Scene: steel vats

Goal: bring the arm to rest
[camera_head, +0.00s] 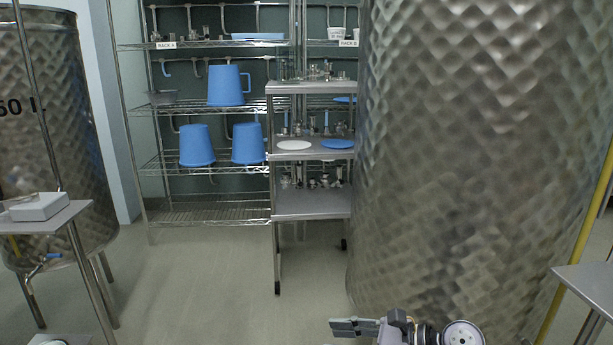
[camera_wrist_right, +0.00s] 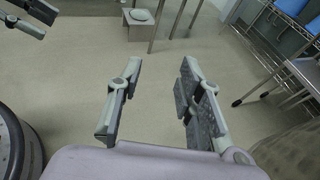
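My right gripper (camera_head: 355,327) shows at the bottom of the head view, right of centre, its fingers pointing left. In the right wrist view its two fingers (camera_wrist_right: 160,80) stand wide apart with only bare floor between them, so it is open and empty. My left gripper (camera_wrist_right: 30,17) shows cut off at the top left corner of the right wrist view. Its two finger parts look apart, with nothing seen between them. I do not make it out in the head view.
A large steel vat (camera_head: 480,150) fills the right of the head view; another vat (camera_head: 50,130) stands left. A steel cart (camera_head: 310,205) and a wire rack (camera_head: 200,215) with blue jugs stand at the back. Side tables (camera_head: 45,222) (camera_head: 590,285) flank me. The middle floor (camera_head: 215,280) is clear.

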